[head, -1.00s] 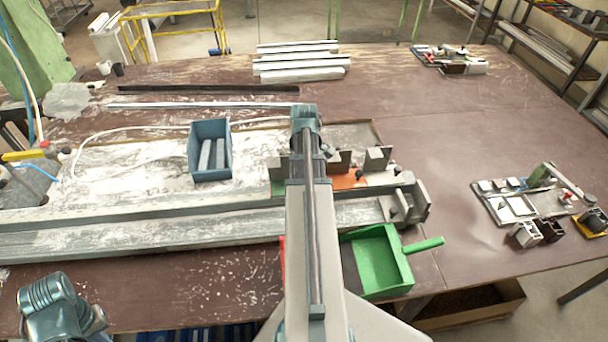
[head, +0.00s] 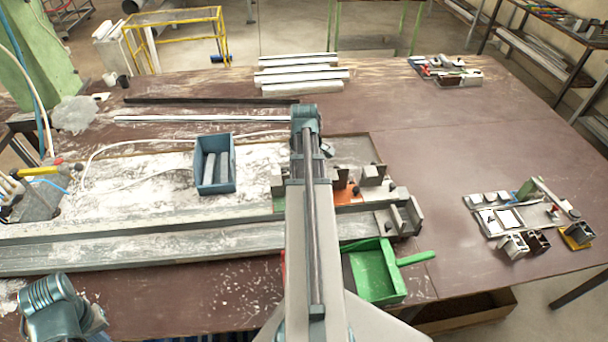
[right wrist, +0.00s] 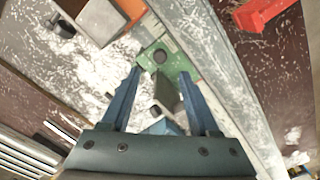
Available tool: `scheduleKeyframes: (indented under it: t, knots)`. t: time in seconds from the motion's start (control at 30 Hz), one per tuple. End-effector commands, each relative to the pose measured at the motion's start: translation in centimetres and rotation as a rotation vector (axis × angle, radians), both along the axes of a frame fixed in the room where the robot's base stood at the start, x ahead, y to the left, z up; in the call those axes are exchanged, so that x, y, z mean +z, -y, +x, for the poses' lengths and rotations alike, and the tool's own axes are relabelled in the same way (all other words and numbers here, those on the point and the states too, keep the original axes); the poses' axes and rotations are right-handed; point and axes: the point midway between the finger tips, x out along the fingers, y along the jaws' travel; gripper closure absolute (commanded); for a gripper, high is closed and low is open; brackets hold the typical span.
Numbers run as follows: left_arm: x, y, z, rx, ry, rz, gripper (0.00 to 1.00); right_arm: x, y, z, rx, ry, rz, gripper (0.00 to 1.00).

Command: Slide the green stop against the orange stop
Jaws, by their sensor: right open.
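The green stop (right wrist: 180,66), a green plate with a grey block, sits on the bench rail in the right wrist view. My right gripper (right wrist: 161,74) is open, with its blue fingers on either side of the green stop; contact is unclear. The orange stop (right wrist: 133,10), also with a grey block, is above it in that view. In the head view the green stop (head: 277,188) shows left of my right arm and the orange stop (head: 348,193) right of it. The arm hides the space between them and the right gripper. Only my left arm's joint shows at lower left, not its gripper.
A blue bin (head: 215,165) with grey pieces stands behind the long rail (head: 130,243). A green tray (head: 376,270) lies in front of the rail's right end. Grey profiles (head: 300,75) lie at the back.

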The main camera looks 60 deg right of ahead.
Motion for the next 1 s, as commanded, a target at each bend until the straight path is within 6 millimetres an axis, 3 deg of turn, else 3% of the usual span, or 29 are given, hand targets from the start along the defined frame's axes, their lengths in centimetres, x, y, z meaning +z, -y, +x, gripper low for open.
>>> scheduleKeyframes:
  t: [0.03,0.3,0.7,0.73,0.87,0.97,1.0]
  knots:
    - [1.7,0.0,0.0,0.002,0.0,0.0,1.0,1.7,0.0,0.0,0.0,0.0,0.0,0.38]
    - [5.1,0.0,0.0,0.003,-0.001,-0.001,1.0,5.2,0.0,0.0,0.0,0.0,0.0,0.38]
    - [5.6,0.0,0.0,0.001,-0.002,0.0,1.0,5.6,0.0,0.0,0.0,-0.001,0.0,0.38]
    - [5.6,0.0,0.0,0.001,-0.002,0.0,0.98,5.6,0.0,0.0,0.0,-0.001,0.0,0.38]
    - [5.2,0.0,0.0,0.001,-0.002,0.0,0.75,5.2,-0.7,0.7,0.008,-0.002,0.0,0.38]
    - [4.3,0.0,0.0,0.0,-0.001,-0.001,0.57,4.3,-3.1,2.7,0.032,-0.007,0.0,0.38]
    - [3.8,0.0,0.0,0.0,-0.001,-0.001,0.57,3.8,-4.6,3.9,0.047,-0.009,-0.001,0.38]
